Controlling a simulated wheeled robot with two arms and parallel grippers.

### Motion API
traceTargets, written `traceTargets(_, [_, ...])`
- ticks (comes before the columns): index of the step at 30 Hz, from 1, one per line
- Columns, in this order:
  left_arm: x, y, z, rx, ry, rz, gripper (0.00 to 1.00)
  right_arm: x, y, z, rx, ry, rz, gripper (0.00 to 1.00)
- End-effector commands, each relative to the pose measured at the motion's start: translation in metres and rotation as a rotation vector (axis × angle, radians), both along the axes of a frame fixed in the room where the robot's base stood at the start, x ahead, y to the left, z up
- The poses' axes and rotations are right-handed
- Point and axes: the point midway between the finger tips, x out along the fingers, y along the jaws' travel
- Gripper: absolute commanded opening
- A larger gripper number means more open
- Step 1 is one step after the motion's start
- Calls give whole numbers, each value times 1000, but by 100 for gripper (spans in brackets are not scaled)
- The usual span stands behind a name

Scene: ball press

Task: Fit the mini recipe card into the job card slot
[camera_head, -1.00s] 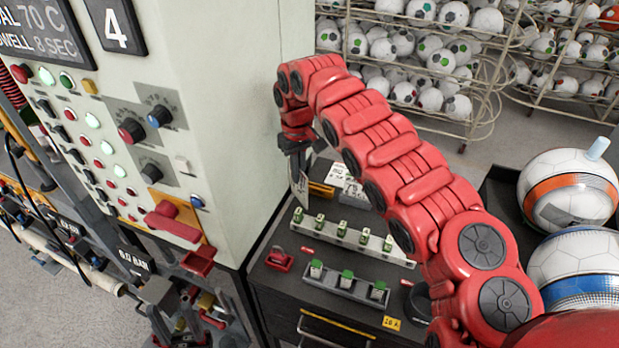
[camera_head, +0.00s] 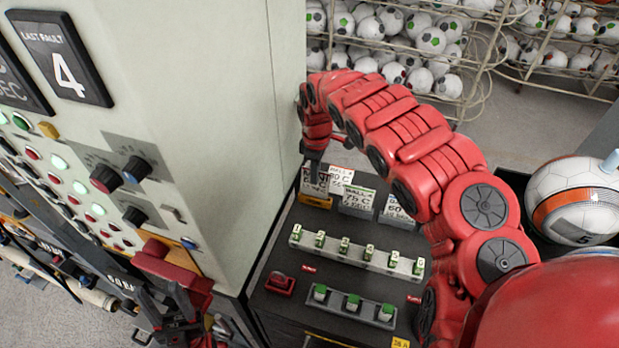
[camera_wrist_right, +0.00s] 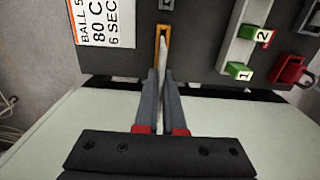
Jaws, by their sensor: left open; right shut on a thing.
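My right gripper (camera_head: 316,162) is shut on a small white card (camera_head: 313,184) with dark print. In the right wrist view the card (camera_wrist_right: 163,60) shows edge-on as a thin white strip between the grey fingers (camera_wrist_right: 161,100). Its far end lines up with the narrow opening of an orange holder (camera_wrist_right: 157,38). The holder also shows in the head view (camera_head: 314,201), just below the card. I cannot tell how deep the card sits in it. My left gripper (camera_head: 172,316) is open and empty by the machine panel, low at the left.
A white card reading BALL 5, 80 C (camera_wrist_right: 105,22) stands beside the holder. A rail of numbered green blocks (camera_head: 355,252) lies nearer. The machine cabinet (camera_head: 235,130) rises at the left.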

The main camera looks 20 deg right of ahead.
Motion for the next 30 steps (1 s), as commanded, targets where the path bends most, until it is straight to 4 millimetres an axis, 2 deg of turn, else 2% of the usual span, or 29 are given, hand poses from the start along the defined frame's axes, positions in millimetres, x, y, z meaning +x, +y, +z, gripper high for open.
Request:
traceTargets(1, [0,0,0,0,0,0,50,-5,-3,-11,1,7,-1,0])
traceTargets(3, [0,0,0,0,0,0,50,-8,-6,-19,1,7,-2,0])
traceTargets(9, [0,0,0,0,0,0,50,-9,-5,-21,3,6,0,0])
traceTargets(10, [0,0,0,0,0,0,50,-9,-5,-21,2,7,0,11])
traceTargets(14, [0,0,0,0,0,0,50,-8,-5,-21,2,5,0,35])
traceTargets(24, [0,0,0,0,0,0,50,-6,-4,-17,1,2,0,35])
traceTargets(26, [0,0,0,0,0,0,50,-3,-2,-11,2,-1,1,35])
traceTargets(30, [0,0,1,0,0,0,50,5,7,14,1,-2,2,35])
